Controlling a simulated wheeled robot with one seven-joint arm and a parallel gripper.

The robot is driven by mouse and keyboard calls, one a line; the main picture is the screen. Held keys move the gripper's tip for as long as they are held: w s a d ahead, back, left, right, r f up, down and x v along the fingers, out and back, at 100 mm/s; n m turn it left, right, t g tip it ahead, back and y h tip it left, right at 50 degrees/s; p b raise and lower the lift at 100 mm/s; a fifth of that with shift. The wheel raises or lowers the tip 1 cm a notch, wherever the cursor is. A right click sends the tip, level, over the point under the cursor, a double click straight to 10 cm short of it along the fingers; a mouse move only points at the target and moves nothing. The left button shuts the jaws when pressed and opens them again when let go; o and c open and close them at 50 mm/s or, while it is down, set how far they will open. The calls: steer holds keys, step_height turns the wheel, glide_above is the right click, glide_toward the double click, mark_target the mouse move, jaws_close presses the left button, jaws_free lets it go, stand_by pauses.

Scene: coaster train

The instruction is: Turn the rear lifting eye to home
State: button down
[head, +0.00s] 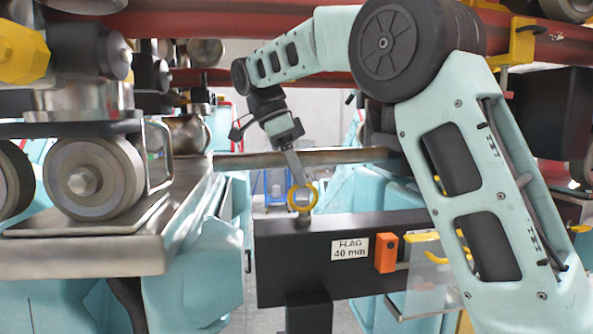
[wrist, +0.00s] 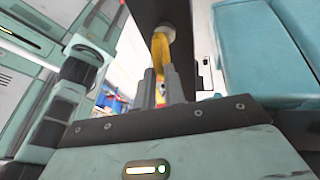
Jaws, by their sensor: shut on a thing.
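A yellow ring-shaped lifting eye (head: 312,190) stands upright on a short stud on top of a black beam (head: 280,262) in the head view. The beam carries a label reading "FLAG 40 mm". My gripper (head: 296,175) reaches down from the upper left, and its fingers meet the ring. In the wrist view the yellow eye (wrist: 160,52) runs up from between the fingers of my gripper (wrist: 161,82) to a round base on the dark beam (wrist: 152,14). The fingers are shut on the eye and hide part of it. I cannot tell its home mark.
An orange block (head: 386,253) sits on the beam's face, right of the label. A wheeled carriage (head: 95,178) stands on a metal rail at the left. Red pipes (head: 230,78) cross behind my arm. Pale blue machine bodies flank the beam.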

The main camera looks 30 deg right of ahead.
steer(key=c, duration=1.5)
jaws_free()
